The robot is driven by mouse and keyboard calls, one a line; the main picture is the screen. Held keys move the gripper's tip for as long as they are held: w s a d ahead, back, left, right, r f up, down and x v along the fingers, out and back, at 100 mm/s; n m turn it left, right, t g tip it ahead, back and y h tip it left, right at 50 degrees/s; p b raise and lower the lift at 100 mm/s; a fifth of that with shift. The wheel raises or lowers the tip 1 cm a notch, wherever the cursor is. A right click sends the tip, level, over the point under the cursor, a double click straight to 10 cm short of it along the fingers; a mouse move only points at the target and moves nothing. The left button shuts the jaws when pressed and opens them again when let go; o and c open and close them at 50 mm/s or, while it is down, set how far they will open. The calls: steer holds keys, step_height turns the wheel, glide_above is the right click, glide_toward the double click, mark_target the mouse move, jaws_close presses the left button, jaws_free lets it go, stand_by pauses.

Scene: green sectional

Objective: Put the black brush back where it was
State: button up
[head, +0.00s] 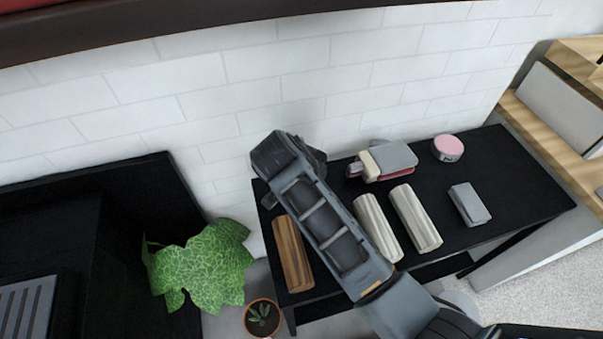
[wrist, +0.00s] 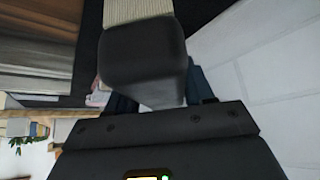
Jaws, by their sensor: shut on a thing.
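My gripper (wrist: 158,100) is shut on a dark block, which appears to be the black brush (wrist: 143,60). The block fills the middle of the wrist view, with a finger partly showing on each side. A cream ribbed part shows at its far end at the top edge; I cannot tell if these are its bristles. In the head view my gripper (head: 314,160) is mostly hidden behind my wrist, near the white brick wall above the back left of the black table (head: 480,165). The brush cannot be made out there.
On the table are a brown ribbed block (head: 292,254), two cream ribbed blocks (head: 377,228) (head: 415,219), a grey block (head: 469,204), a grey-and-cream item (head: 390,161) and a pink-topped tin (head: 447,148). A leafy plant (head: 203,266) is left. The table's right end has free room.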

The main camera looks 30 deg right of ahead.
steer(key=w+f, duration=0.2)
steer(key=w, duration=0.1)
steer(key=shift+w+a+f, duration=0.1)
steer(key=shift+w+a, duration=0.05)
steer(key=shift+w, duration=0.15)
steer(key=shift+f, duration=2)
steer(key=shift+f, duration=0.1)
steer(key=o, duration=1)
steer(key=v, duration=1.2)
steer(key=shift+a, duration=0.15)
